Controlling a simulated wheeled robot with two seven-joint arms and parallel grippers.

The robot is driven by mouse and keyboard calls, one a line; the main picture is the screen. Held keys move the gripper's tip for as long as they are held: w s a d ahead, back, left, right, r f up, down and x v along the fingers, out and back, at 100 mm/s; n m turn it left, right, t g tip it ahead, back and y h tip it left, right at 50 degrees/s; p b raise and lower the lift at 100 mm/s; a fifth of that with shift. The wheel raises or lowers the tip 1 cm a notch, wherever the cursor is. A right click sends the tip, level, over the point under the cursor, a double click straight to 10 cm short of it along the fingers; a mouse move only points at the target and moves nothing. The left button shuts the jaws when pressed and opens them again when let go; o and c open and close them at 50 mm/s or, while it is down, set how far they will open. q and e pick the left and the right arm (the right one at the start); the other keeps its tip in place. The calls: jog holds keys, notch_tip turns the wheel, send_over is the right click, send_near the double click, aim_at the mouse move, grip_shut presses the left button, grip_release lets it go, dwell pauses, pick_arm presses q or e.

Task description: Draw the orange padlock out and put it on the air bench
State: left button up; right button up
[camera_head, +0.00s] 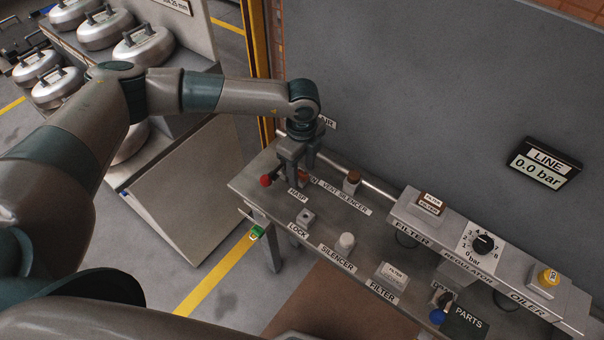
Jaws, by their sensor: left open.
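My left gripper (298,170) points down over the far left part of the air bench (258,187), just behind the HASP label. Its fingers are open. A small orange-red piece (304,176), which looks like the orange padlock, shows between and behind the fingers. Most of it is hidden, so I cannot tell whether the fingers touch it. A grey block with a hole (307,217) sits at the LOCK label, nearer the front edge of the bench. My right gripper is not in view.
A red knob (266,181) stands left of the gripper. The raised filter-regulator-oiler rail (450,242) is at right. A pressure display (544,165) reads 0.0 bar.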

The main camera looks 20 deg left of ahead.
aim_at(302, 168)
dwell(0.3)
pick_arm(q)
grip_shut()
jog(key=shift+r, duration=0.25)
jog(key=shift+r+p, duration=0.75)
jog(key=shift+r, duration=0.5)
jog(key=shift+r+p, duration=0.8)
jog(key=shift+r, duration=0.7)
